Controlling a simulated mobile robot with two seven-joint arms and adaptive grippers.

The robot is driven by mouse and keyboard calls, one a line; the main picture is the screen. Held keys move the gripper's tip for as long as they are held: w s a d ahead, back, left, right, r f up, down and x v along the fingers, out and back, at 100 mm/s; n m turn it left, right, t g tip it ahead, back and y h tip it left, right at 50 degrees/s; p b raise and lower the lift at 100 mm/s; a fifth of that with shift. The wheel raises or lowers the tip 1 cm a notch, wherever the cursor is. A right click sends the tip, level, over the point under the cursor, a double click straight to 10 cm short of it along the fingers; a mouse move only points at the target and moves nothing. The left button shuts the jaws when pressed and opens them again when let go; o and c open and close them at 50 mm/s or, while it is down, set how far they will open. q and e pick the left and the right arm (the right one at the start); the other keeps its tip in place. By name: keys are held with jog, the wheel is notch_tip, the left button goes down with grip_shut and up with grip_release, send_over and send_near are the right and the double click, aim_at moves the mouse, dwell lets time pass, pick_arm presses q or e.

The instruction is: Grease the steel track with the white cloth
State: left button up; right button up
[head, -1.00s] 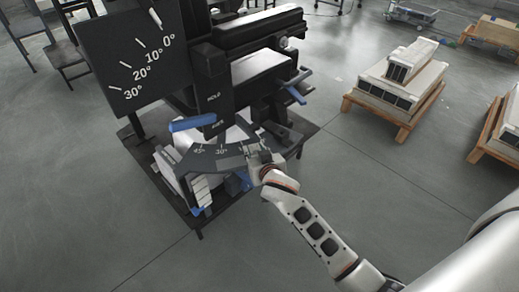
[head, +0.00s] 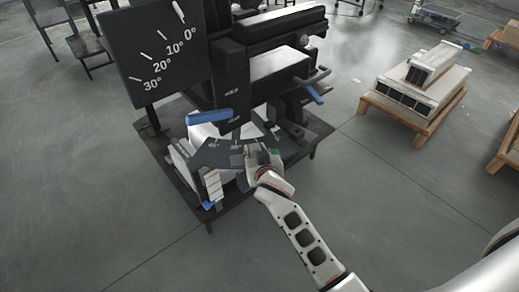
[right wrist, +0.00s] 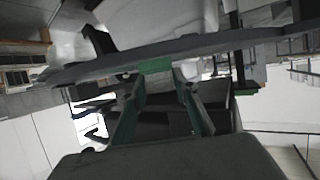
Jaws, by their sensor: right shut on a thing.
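My right gripper (head: 254,160) is at the front edge of a dark curved plate (head: 212,156) with white degree marks, low on the black machine. Whether this plate is the steel track I cannot tell. In the right wrist view my two fingers (right wrist: 160,88) point at the plate's long dark edge (right wrist: 215,42). No white cloth can be made out for certain; a small pale patch (right wrist: 188,69) shows beside the right fingertip. My left gripper is out of view.
The machine stands on a dark low platform (head: 170,185). A big black angle board (head: 150,50) rises at its left. Blue handles (head: 209,117) stick out. Pallets with pale stacked blocks (head: 415,88) stand at the right. The floor in front is clear.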

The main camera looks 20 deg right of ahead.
jog(key=shift+a+f, duration=0.2)
